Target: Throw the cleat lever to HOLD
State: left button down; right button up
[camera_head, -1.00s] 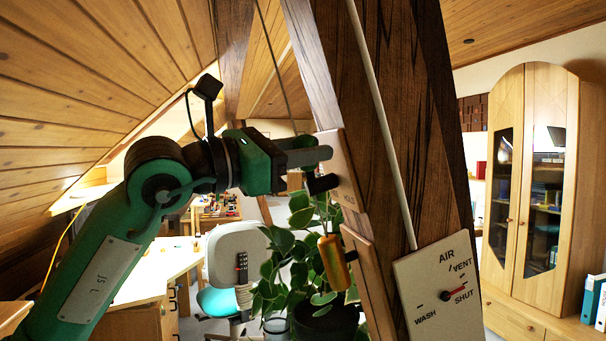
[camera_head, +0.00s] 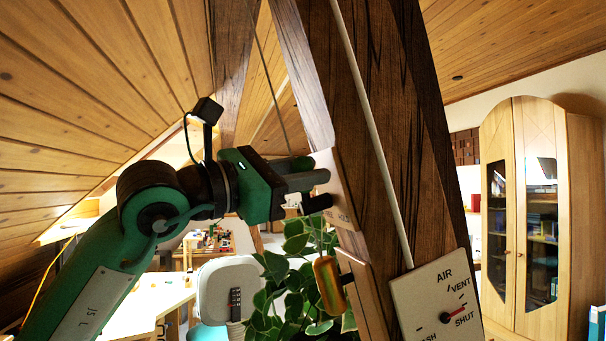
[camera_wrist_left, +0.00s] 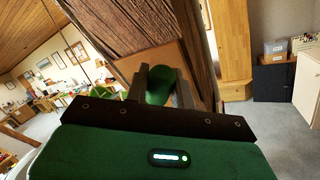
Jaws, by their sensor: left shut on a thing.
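A pale cleat plate (camera_head: 343,207) with small lettering, too small to read surely now, is fixed to the dark timber brace (camera_head: 375,120). My left gripper (camera_head: 322,190) reaches it from the left, its fingers at the plate's face. In the left wrist view, my left gripper (camera_wrist_left: 161,90) is shut on a green part (camera_wrist_left: 158,86) in front of the plate (camera_wrist_left: 130,66). This part appears to be the cleat lever's grip; the fingers hide most of it, and the lever's exact position cannot be told. My right gripper is not in view.
Below the cleat, an orange-yellow handle (camera_head: 329,285) sticks out from a wooden plate (camera_head: 364,293). A dial panel (camera_head: 437,300) marked AIR, VENT and SHUT is lower right. A leafy plant (camera_head: 290,290) stands close under my gripper. A pale cord (camera_head: 372,125) runs down the brace.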

pick_arm(q)
jog(key=c, duration=1.2)
grip_release()
jog(key=shift+s+a+f, duration=0.1)
jog(key=shift+s+a, duration=0.05)
jog(key=shift+a, duration=0.1)
jog(key=b+v, duration=0.3)
jog(key=v, duration=1)
jog(key=shift+a, duration=0.1)
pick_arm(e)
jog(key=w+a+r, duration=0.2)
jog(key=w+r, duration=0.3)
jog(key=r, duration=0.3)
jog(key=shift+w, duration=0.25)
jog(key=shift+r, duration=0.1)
